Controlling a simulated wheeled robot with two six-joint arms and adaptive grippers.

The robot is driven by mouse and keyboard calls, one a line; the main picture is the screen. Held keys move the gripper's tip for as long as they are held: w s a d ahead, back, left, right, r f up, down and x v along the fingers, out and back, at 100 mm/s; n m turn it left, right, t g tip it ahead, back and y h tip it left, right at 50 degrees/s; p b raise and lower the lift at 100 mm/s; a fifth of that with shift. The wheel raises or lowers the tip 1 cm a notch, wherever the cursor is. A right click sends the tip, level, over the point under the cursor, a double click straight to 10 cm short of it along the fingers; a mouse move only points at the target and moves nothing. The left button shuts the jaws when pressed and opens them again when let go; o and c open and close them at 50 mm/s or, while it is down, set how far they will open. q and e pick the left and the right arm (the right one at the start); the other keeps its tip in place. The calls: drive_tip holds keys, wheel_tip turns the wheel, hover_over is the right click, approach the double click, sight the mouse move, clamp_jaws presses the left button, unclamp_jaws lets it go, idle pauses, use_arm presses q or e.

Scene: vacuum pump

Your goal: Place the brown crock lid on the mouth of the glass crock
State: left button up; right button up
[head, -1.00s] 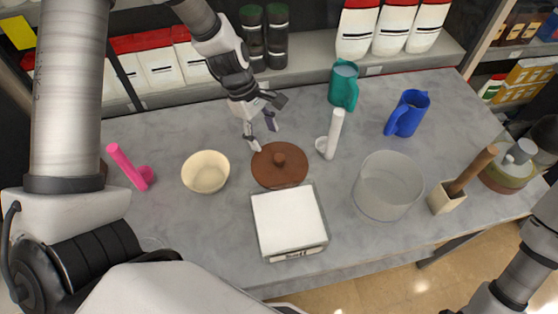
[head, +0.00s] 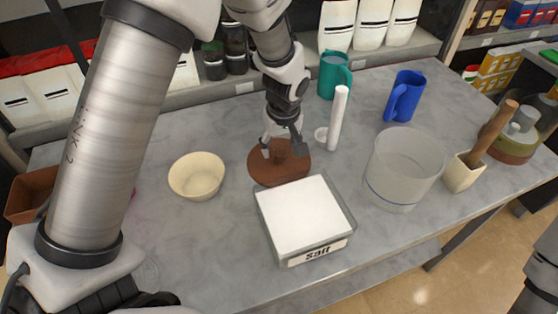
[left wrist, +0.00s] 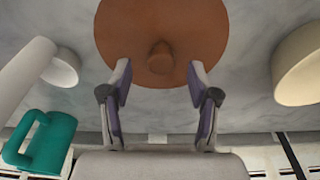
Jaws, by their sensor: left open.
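The brown crock lid (head: 268,175) lies flat on the grey table, left of the white pestle and behind the salt box. In the left wrist view the lid (left wrist: 190,30) shows its round knob (left wrist: 160,58). My left gripper (head: 282,148) is over the lid, its fingers pointing down. In the left wrist view the gripper (left wrist: 160,80) is open, with one finger on each side of the knob and apart from it. The glass crock (head: 404,170) stands on the table to the right, its mouth uncovered. My right gripper is not in view.
A white-topped salt box (head: 302,215) stands in front of the lid. A cream bowl (head: 197,176) is at left, a white pestle (head: 338,118) at right. Green (head: 333,76) and blue (head: 405,97) pitchers stand behind. A wooden-handled tool in a holder (head: 462,172) is right of the crock.

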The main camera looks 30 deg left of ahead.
sight(279, 151)
use_arm(q)
drive_tip(key=f, duration=0.2)
drive_tip(key=shift+a+f, duration=0.2)
drive_tip(key=shift+f, duration=0.1)
drive_tip(key=shift+w+f, duration=0.2)
drive_tip(key=shift+s, duration=0.1)
clamp_jaws()
